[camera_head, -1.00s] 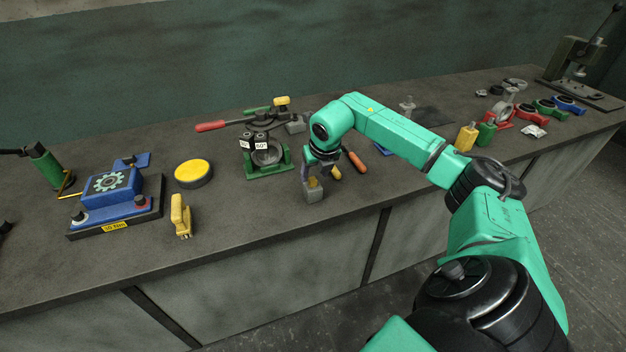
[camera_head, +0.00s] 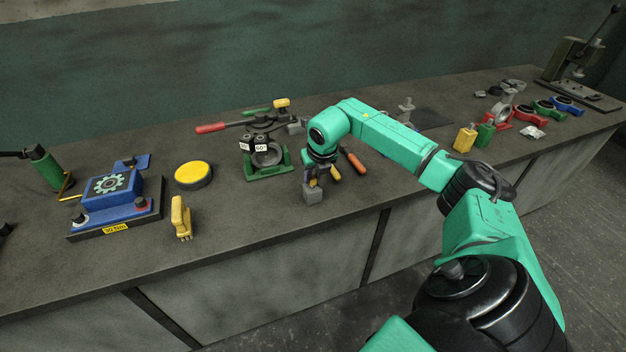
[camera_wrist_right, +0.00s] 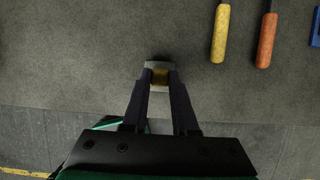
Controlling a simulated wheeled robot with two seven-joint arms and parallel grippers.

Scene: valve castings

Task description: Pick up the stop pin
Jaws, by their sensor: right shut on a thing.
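The stop pin is the small brass-yellow piece (camera_wrist_right: 159,77) between my right fingertips in the right wrist view. Only a short part of it shows. In the head view it is a small yellow spot (camera_head: 312,183) above a grey block (camera_head: 313,194) near the bench's front edge. My right gripper (camera_wrist_right: 159,74) points down and is shut on the pin. The grey block is directly below the fingertips, and I cannot tell whether the pin still sits in it. My left gripper is not in view.
A yellow handle (camera_wrist_right: 220,34) and an orange handle (camera_wrist_right: 266,40) lie beside the gripper. A green-based fixture (camera_head: 267,160) stands behind left. A yellow part (camera_head: 181,217), a round yellow-topped puck (camera_head: 193,175) and a blue device (camera_head: 112,190) are further left. The bench front edge is close.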

